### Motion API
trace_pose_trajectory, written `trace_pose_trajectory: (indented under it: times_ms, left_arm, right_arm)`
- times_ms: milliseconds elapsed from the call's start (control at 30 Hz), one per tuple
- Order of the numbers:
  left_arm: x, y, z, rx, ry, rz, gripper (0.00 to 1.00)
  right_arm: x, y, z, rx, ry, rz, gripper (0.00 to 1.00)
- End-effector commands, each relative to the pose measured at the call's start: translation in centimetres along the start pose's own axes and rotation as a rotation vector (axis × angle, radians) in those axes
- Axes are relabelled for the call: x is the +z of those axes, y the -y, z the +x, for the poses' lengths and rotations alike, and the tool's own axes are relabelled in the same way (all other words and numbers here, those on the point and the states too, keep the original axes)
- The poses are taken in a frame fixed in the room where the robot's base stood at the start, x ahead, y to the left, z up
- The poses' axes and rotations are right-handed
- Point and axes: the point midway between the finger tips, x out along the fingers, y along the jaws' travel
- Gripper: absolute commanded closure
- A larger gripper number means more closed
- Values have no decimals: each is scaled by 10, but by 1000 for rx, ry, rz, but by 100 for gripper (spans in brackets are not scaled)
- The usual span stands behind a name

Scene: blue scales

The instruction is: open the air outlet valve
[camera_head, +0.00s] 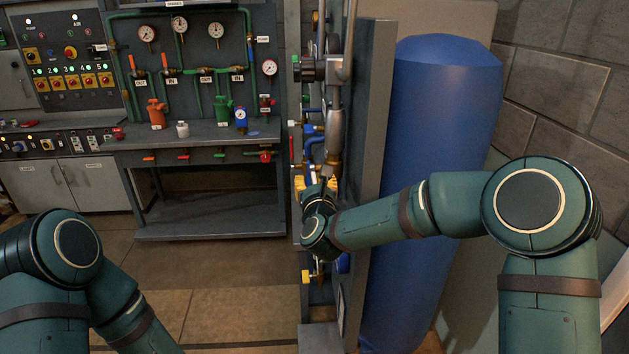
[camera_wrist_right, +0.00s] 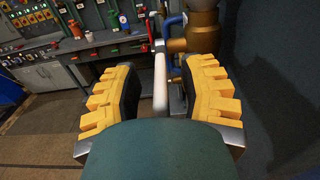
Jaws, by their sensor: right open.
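My right gripper (camera_head: 314,184) is beside the pipework on the side of the grey panel, with its yellow finger pads partly hidden by my wrist. In the right wrist view my right gripper (camera_wrist_right: 160,82) is open, its two yellow ridged fingers wide apart. A pale upright bar that looks like a valve lever (camera_wrist_right: 160,78) stands between the fingers, with a visible gap on both sides. Brass pipework (camera_wrist_right: 178,46) is just beyond it. I cannot read a label that tells whether this is the air outlet valve. My left gripper is out of view.
A large blue tank (camera_head: 437,130) stands right of the grey panel (camera_head: 371,100), close to my right forearm. A workbench (camera_head: 205,131) with gauges and small valves is at the back left. The floor (camera_head: 230,262) before it is clear.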

Motion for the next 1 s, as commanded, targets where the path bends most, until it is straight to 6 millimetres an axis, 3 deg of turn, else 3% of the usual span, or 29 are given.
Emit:
trace_pose_trajectory:
  times_ms: [167,467,567,600,1000]
  left_arm:
    - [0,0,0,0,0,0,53]
    - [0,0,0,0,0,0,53]
    - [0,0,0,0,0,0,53]
    - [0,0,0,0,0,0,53]
    - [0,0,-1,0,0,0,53]
  right_arm:
    - [0,0,10,0,0,0,59]
    - [0,0,12,0,0,-1,59]
    - [0,0,11,0,0,-1,94]
    - [0,0,11,0,0,0,100]
    - [1,0,12,0,-2,0,100]
